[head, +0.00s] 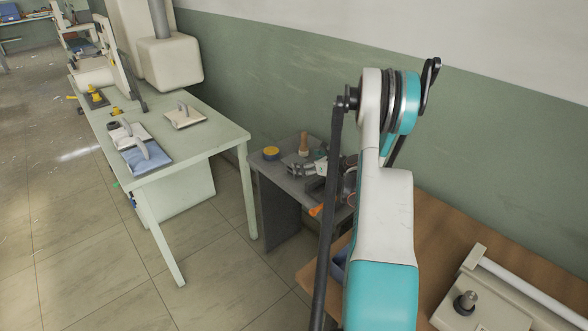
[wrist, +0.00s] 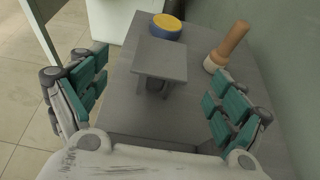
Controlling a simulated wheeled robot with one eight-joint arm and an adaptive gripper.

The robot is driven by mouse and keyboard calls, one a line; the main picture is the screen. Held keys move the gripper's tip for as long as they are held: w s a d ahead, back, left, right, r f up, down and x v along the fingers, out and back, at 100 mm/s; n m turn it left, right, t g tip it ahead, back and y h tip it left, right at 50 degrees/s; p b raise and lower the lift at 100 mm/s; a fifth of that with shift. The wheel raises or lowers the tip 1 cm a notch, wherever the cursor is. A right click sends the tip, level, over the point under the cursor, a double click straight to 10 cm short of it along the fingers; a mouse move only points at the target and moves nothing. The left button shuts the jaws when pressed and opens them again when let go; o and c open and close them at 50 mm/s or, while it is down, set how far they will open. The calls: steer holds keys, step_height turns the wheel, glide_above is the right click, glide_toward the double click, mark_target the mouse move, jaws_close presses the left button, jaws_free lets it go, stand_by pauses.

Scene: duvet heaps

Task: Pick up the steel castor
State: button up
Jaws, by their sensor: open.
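The steel castor (wrist: 160,58) looks like a grey square plate on top with a darker, narrower part below it. It stands on the small grey table (wrist: 205,30), plate upward, near the middle of the wrist view. My gripper (wrist: 157,88) is open, its teal and grey fingers spread wide on the left and right of the picture. The castor shows between and beyond them, with no visible contact. The castor's lower part is mostly hidden under its plate. In the head view a small grey castor-like thing (head: 296,164) shows on the table, and my arm hides part of this area.
A yellow and blue round thing (wrist: 167,26) stands behind the castor. A wooden-handled tool (wrist: 229,46) stands upright to its right, close to the green wall (head: 225,95). A pale green bench (head: 205,143) is at left, and a brown wooden table (head: 450,235) at right.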

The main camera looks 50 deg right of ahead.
mark_target(295, 160)
steer(key=x, duration=0.2)
steer(key=b+x, duration=0.1)
steer(key=x, duration=0.2)
steer(key=b+x, duration=0.1)
steer(key=x, duration=0.1)
steer(key=shift+d+f, duration=0.2)
steer(key=shift+f, duration=0.15)
steer(key=shift+r, duration=0.1)
steer(key=c, duration=1.4)
